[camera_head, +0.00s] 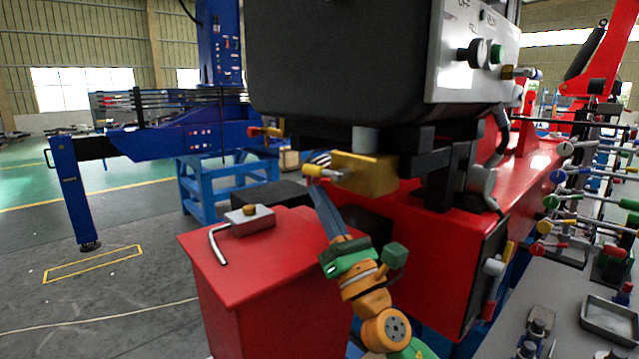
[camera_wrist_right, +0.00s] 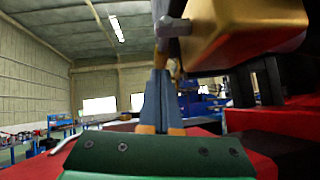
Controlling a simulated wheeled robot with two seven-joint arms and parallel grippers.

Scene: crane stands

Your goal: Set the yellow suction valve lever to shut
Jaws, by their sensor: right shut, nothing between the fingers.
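The yellow lever (camera_head: 315,170) sticks out to the left on a short grey stem from a brass valve block (camera_head: 362,173), under the dark tank. My right gripper (camera_head: 316,184) reaches up from below, its closed fingertips at or just under the yellow end; I cannot tell whether they touch. In the right wrist view the shut fingers (camera_wrist_right: 161,72) point up at the grey stem (camera_wrist_right: 172,27), with the brass block (camera_wrist_right: 245,30) at the upper right. Nothing shows between the fingers. My left gripper is not in view.
A red cabinet (camera_head: 225,265) with a small grey block and bent rod (camera_head: 249,219) on top stands left of my right arm. Several coloured levers (camera_head: 590,200) line the right side. A control box (camera_head: 475,55) is above.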

